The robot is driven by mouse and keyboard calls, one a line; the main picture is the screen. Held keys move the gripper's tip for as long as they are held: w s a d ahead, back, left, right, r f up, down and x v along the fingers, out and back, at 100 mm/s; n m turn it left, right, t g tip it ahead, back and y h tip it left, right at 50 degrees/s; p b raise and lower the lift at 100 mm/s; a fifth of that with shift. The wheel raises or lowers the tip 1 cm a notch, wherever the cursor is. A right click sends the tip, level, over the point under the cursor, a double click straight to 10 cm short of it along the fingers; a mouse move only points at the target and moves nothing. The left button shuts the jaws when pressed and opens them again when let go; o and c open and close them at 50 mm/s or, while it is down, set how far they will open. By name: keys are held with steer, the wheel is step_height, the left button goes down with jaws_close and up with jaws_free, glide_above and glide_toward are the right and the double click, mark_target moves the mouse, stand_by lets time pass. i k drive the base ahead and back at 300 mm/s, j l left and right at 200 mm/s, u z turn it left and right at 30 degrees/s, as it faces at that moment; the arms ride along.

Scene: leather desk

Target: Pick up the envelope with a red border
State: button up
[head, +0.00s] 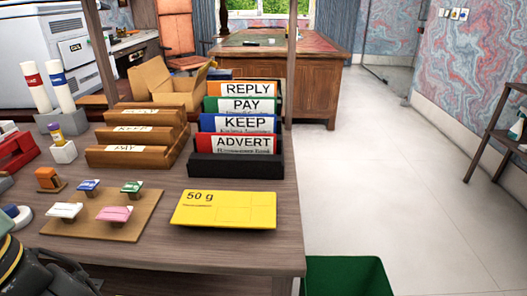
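I cannot make out an envelope with a red border in the head view. A sorter holds upright labelled dividers: an orange REPLY (247,89), a green PAY (245,105), a blue KEEP (244,124) and a red ADVERT (243,143). A yellow plate (227,209) marked "50 g" lies in front of the sorter, near the desk's front edge. Part of my dark gripper (58,278) shows at the bottom left corner, cut off by the frame. Its fingertips cannot be made out. It is left of the yellow plate and in front of the small stamps.
A wooden board (148,222) with several small coloured pieces lies left of the yellow plate. A brown wooden rack (134,155) stands beside the sorter. A green bin (345,277) is on the floor right of the desk (262,262). A post rises behind the sorter.

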mark_target(208, 143)
steer(key=i+l, duration=0.1)
steer(key=l, duration=1.1)
steer(key=i, duration=0.4)
steer(key=i+j, duration=0.15)
steer(key=i, duration=0.25)
steer(key=j, duration=0.2)
